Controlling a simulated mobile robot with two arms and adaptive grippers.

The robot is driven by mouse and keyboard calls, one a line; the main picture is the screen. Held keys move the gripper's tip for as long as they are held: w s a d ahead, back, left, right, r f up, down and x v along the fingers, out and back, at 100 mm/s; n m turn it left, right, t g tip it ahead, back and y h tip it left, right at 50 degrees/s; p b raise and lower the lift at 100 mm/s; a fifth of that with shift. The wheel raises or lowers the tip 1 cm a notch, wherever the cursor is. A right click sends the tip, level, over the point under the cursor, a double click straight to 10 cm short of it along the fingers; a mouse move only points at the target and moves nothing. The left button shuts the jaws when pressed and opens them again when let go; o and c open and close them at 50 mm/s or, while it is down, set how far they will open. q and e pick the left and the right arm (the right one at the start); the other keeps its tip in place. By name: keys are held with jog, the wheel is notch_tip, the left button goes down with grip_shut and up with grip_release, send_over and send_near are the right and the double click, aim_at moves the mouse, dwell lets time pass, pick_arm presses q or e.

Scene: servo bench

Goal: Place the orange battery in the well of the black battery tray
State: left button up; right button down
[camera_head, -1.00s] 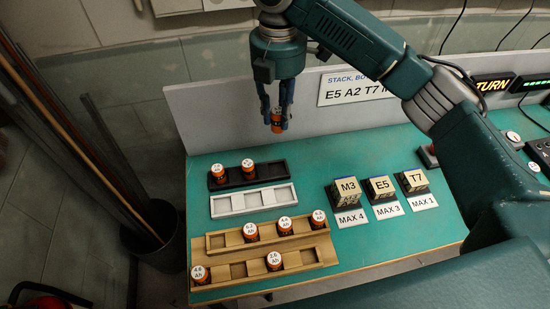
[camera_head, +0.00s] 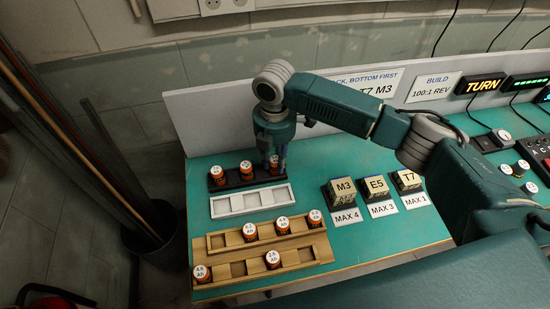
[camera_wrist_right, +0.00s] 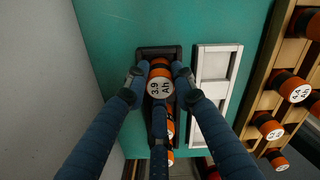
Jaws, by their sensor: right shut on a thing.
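The black battery tray (camera_head: 231,184) lies on the green bench, left of centre in the head view. Two orange batteries (camera_head: 218,175) and (camera_head: 246,171) stand in its left and middle wells. My right gripper (camera_head: 275,166) is at the tray's right end, shut on an orange battery (camera_head: 273,160). In the right wrist view this battery, marked 3.9 Ah (camera_wrist_right: 160,83), sits between the fingers, over the end of the black tray (camera_wrist_right: 176,50). It looks upright. Whether its base touches the well floor is hidden. My left gripper is not in view.
An empty white tray (camera_head: 233,206) lies just in front of the black one. A wooden rack (camera_head: 320,252) with several orange batteries stands nearer. Three labelled blocks, M3 (camera_head: 343,190), E5 (camera_head: 376,186) and T7 (camera_head: 407,179), are to the right. A low grey wall (camera_head: 220,115) stands behind.

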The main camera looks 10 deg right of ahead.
aim_at(274, 160)
jog(key=c, duration=1.4)
grip_release()
jog(key=shift+f, duration=0.1)
jog(key=shift+c, duration=0.2)
notch_tip(274, 160, up, 12)
jog(key=b, duration=0.2)
jog(key=shift+b, duration=0.35)
jog(key=shift+a+r, duration=0.1)
jog(key=shift+r, duration=0.15)
